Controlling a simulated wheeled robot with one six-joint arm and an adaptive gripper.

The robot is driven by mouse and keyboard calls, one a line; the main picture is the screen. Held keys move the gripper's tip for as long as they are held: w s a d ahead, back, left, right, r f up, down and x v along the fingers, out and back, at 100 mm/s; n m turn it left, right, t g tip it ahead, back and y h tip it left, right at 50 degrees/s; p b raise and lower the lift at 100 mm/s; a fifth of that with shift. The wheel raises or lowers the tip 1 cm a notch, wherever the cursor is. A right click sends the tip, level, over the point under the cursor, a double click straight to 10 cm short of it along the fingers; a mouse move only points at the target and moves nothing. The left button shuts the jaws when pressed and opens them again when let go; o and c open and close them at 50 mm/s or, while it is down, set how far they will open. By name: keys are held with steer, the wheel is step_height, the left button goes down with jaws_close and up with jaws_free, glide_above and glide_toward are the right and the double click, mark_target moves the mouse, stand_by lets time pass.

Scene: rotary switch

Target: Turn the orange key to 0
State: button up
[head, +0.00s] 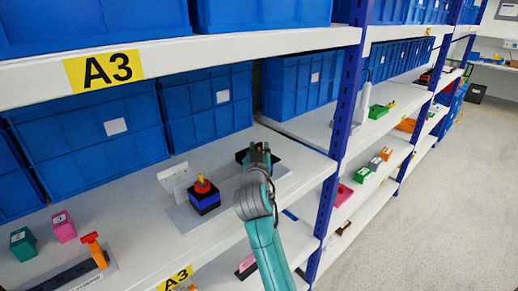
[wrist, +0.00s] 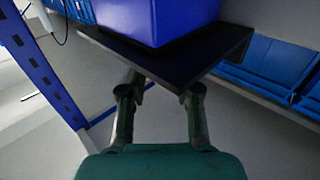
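My gripper (head: 260,149) is over the shelf in the head view, at a dark object (head: 241,156) that it partly hides. In the wrist view its two fingers (wrist: 160,88) are apart with nothing seen between them. A black plate (wrist: 185,60) with a blue block (wrist: 160,18) on it lies just beyond the fingertips; I cannot tell whether they touch. No orange key shows clearly at the fingers. An orange handle-like piece (head: 95,250) stands at the lower left.
Blue bins (head: 110,125) line the back of the white shelf. A blue upright post (head: 345,110) stands right of my arm. A green block (head: 23,244) and a pink block (head: 63,227) sit at the left. A white bracket (head: 178,181) stands behind the knob box. The aisle floor at right is clear.

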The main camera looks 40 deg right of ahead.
steer(key=shift+w+d, duration=0.25)
steer(key=shift+c, duration=0.2)
jaws_close()
steer(key=shift+n+t+y, duration=0.3)
steer(key=n+t+y, duration=0.1)
steer(key=n+y, duration=0.1)
steer(key=n+t+y, duration=0.1)
steer(key=t+y, duration=0.1)
steer(key=y, duration=0.1)
steer(key=shift+d+n, duration=0.15)
steer(key=shift+n, duration=0.25)
steer(key=shift+n+t+y, duration=0.3)
steer(key=shift+n+y, duration=0.7)
steer(key=shift+y, duration=0.55)
steer(key=shift+n+t+y, duration=0.3)
steer(key=shift+n+y, duration=0.7)
steer(key=shift+y, duration=0.55)
steer(key=shift+f+n+y, duration=0.1)
steer(key=shift+n+y, duration=0.2)
steer(key=shift+y, duration=0.2)
